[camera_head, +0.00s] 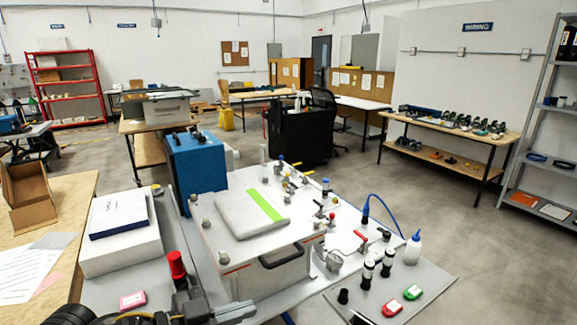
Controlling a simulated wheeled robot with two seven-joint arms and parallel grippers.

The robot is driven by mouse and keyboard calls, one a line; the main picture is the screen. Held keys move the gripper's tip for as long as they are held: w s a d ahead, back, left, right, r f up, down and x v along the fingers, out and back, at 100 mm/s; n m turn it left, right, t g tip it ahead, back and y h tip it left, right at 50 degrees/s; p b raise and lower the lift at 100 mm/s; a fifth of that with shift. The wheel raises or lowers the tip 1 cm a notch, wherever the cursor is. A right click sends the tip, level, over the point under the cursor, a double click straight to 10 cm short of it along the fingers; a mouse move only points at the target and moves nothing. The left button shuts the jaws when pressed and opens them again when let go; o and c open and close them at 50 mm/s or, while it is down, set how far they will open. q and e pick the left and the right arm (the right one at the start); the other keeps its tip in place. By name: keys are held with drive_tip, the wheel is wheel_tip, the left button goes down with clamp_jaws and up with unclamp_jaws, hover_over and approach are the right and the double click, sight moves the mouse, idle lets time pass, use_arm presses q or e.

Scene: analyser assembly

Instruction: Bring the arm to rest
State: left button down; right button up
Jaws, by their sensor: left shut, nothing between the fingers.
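My left arm comes in at the bottom left corner, black and partly cut off by the frame edge. My left gripper (232,312) is low in the view, in front of the analyser assembly (215,240). Its fingers are shut and hold nothing. The assembly has a white top plate with a grey block (240,222) bearing a green strip, and several small valves and fittings. My right gripper is not in view.
A red-topped cylinder (177,265) stands close behind my left gripper. A white box (120,245) with a blue-edged book and a pink item (132,300) are to the left. Open floor lies beyond.

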use_arm(q)
drive_tip(key=s+a+f+n+t+y, duration=0.1)
drive_tip(key=a+f+n+y, duration=0.35)
drive_tip(key=f, duration=0.35)
drive_tip(key=s+a+f+n+t+y, duration=0.1)
drive_tip(key=a+f+n+t+y, duration=0.1)
drive_tip(key=a+f+n+y, duration=0.45)
drive_tip(key=s+a+f+g+y, duration=0.1)
drive_tip(key=s+a+f+g, duration=0.25)
drive_tip(key=s+f, duration=0.5)
drive_tip(key=s+a+f+g+y, duration=0.15)
drive_tip(key=s+f+g, duration=0.25)
drive_tip(key=s+f, duration=0.4)
drive_tip(key=s+f+g, duration=0.2)
drive_tip(key=s+f, duration=0.1)
drive_tip(key=f, duration=2.3)
drive_tip(key=s+a+f, duration=0.3)
drive_tip(key=s+f, duration=1.1)
drive_tip(key=s, duration=0.1)
drive_tip(key=shift+s+m+g, duration=0.35)
drive_tip(key=shift+s+m, duration=0.05)
